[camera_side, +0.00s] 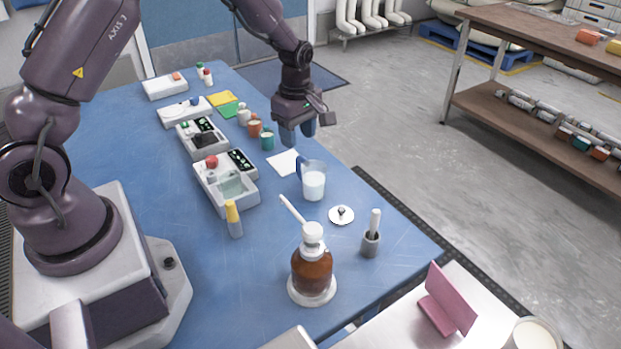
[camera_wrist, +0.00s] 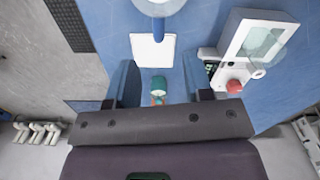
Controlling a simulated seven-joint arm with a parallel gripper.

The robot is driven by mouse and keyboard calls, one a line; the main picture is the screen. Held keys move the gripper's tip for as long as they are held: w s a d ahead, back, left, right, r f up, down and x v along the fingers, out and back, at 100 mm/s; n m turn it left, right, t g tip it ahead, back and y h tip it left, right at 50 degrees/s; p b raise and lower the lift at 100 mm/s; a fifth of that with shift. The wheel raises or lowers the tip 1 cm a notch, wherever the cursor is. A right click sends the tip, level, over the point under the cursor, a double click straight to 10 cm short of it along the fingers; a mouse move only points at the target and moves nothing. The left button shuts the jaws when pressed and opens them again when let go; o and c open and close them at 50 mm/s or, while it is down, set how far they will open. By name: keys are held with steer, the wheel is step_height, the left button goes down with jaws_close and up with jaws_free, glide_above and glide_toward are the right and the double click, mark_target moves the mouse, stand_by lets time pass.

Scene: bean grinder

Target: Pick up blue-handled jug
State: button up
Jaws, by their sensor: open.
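The blue-handled jug (camera_side: 314,183) stands upright on the blue table, a clear vessel with white contents and its blue handle (camera_side: 299,168) on the left side. In the wrist view the jug (camera_wrist: 160,6) is cut off by the top edge. My gripper (camera_side: 297,134) is open and empty, fingers pointing down, above and behind the jug and apart from it.
A white square (camera_side: 284,162) lies on the table just behind the jug. A round lid (camera_side: 341,215), a grey pot with a pestle-like tool (camera_side: 371,240) and a brown bottle (camera_side: 312,270) stand in front. A grinder-like white unit (camera_side: 226,184) is to the left.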

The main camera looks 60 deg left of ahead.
mark_target(298, 165)
step_height(298, 165, down, 9)
steer(key=shift+a+f, duration=0.1)
steer(key=shift+a, duration=0.05)
jaws_close()
stand_by(0.4)
